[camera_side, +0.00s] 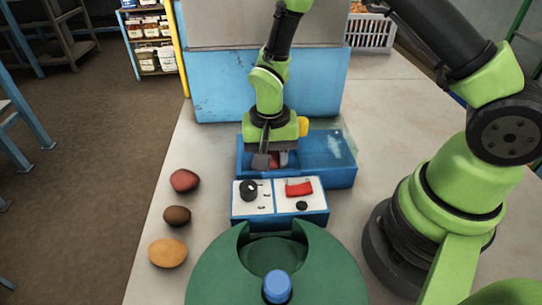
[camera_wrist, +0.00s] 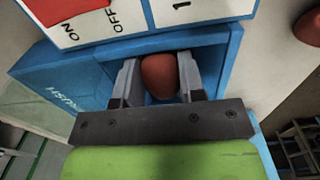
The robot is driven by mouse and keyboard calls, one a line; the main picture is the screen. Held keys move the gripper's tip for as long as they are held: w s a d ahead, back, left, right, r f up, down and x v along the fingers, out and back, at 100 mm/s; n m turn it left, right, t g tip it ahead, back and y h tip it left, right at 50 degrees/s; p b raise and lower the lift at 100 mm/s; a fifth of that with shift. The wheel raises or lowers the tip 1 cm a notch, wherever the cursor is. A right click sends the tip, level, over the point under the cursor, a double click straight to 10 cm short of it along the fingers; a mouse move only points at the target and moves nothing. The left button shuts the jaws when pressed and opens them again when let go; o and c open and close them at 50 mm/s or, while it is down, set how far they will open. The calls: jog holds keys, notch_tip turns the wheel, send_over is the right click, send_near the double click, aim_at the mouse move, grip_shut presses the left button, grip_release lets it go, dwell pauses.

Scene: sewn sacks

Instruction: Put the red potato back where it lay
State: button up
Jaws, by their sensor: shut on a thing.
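My gripper (camera_side: 272,160) points down into the left part of a blue box (camera_side: 314,180). Its jaws are shut on a red potato (camera_wrist: 159,76), which sits between the two grey fingers in the wrist view. In the side view only a small part of this potato (camera_side: 279,158) shows beside the fingers. Whether it touches the box floor I cannot tell. Another reddish potato (camera_side: 185,180) lies on the table to the left, with a dark brown one (camera_side: 177,215) and a yellow-tan one (camera_side: 168,252) in a row in front of it.
A control box (camera_side: 280,218) with a black knob and red switch stands directly in front of the blue box. A green round housing (camera_side: 215,275) with a blue knob (camera_side: 276,285) is nearest the camera. A blue-grey panel (camera_side: 225,85) stands behind. The table left of the potatoes is narrow.

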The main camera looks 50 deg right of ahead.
jog(key=shift+f, duration=0.3)
jog(key=o, duration=1)
notch_tip(320, 180, up, 10)
jog(key=shift+a+r, duration=0.1)
jog(key=shift+a, duration=0.05)
notch_tip(320, 180, up, 6)
jog(key=t, duration=0.2)
send_over(278, 161)
jog(key=s+r+n+t, duration=0.1)
jog(key=s+r, duration=0.2)
jog(key=s, duration=0.1)
jog(key=s+r+n+t+y, duration=0.1)
jog(key=s+r+n+t, duration=0.1)
jog(key=s+r, duration=0.2)
jog(key=s+r+n+t+y, duration=0.1)
jog(key=s+r+t, duration=0.1)
jog(key=s+r, duration=0.1)
jog(key=shift+s+d+r+n, duration=0.2)
jog(key=shift+s, duration=0.2)
jog(key=shift+s+d+r+n, duration=0.15)
jog(key=shift+s+n, duration=0.05)
jog(key=shift+s, duration=0.65)
jog(key=shift+c, duration=1.2)
